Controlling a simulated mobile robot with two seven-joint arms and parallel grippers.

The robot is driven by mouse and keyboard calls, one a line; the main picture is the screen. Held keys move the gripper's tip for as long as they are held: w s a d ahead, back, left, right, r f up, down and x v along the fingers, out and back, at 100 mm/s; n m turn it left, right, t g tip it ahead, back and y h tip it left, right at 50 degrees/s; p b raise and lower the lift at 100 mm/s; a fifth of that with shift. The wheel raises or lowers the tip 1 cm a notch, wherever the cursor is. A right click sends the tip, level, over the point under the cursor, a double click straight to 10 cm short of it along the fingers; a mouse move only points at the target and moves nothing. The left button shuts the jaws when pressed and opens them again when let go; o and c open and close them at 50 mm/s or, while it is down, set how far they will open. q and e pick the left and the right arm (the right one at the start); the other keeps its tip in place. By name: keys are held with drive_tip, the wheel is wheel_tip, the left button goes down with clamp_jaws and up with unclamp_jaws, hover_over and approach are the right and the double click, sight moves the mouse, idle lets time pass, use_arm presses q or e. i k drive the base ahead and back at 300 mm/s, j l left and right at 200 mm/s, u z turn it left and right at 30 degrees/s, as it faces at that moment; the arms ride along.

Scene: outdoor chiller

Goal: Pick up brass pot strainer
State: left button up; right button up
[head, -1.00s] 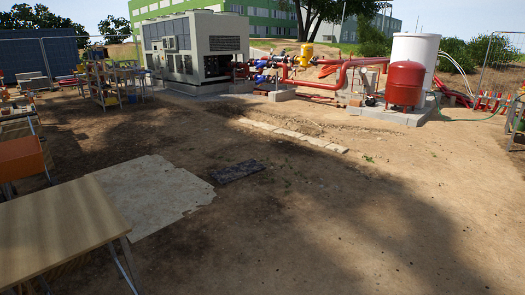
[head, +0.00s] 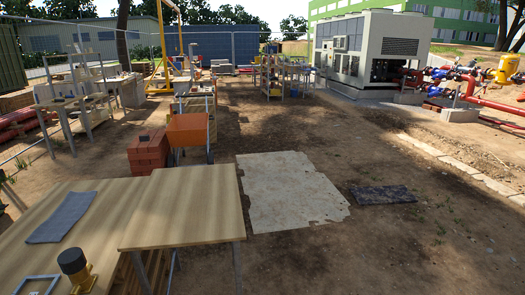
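A brass-yellow fitting with a dark round cap (head: 76,268) stands upright on the wooden table (head: 110,200) at the lower left of the head view. It looks like the brass pot strainer, though I cannot be sure from its shape here. Its lower end is close to the bottom edge of the picture. Neither of my grippers is in view.
A grey folded cloth (head: 62,217) and a light metal frame (head: 38,285) lie on the same table. An orange wheelbarrow (head: 188,130) and stacked red bricks (head: 147,153) stand behind it. Bare ground with a pale sheet (head: 290,190) lies to the right.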

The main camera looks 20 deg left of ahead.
sight(82, 282)
drive_tip(key=i+j+u, duration=0.15)
drive_tip(key=i+u, duration=0.65)
drive_tip(key=u, duration=0.85)
drive_tip(key=i+l, duration=0.05)
